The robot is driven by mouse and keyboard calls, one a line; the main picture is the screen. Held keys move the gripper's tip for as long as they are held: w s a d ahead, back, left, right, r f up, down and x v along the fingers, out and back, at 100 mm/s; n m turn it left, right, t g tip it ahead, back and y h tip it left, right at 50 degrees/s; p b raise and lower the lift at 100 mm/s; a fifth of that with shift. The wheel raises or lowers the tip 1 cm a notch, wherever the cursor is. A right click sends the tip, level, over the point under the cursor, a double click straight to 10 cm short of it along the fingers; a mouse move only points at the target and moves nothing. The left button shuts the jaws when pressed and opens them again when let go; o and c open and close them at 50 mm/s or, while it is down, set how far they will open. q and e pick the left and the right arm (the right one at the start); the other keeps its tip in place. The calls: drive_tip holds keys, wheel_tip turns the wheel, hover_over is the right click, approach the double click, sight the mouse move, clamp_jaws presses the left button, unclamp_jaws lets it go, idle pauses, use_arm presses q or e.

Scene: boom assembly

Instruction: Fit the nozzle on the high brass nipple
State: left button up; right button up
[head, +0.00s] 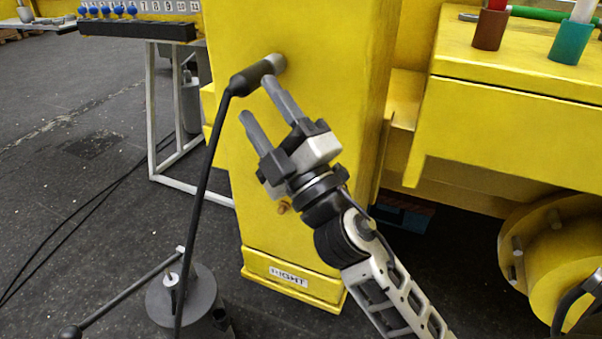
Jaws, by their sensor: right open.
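The nozzle (252,77), a dark grip with a grey metal end, is at the upper part of the yellow column. Its grey end meets the column face, and the high brass nipple is not visible, apparently hidden behind that end. A black hose (208,170) hangs from the nozzle down to the lower left. My right gripper (257,99) is open and empty, its fingers pointing up-left just below the nozzle. One fingertip is close to the nozzle; I cannot tell whether they touch. My left gripper is not in view.
A lower brass nipple (283,207) sticks out of the yellow column (330,90), behind my right wrist. A grey pump (187,295) with a long lever stands on the floor at lower left. A table (140,30) with blue-knobbed items is at the back left.

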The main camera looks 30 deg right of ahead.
use_arm(q)
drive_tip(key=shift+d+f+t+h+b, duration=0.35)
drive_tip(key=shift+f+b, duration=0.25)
drive_tip(key=shift+b, duration=1.3)
use_arm(e)
drive_tip(key=v, duration=1.1)
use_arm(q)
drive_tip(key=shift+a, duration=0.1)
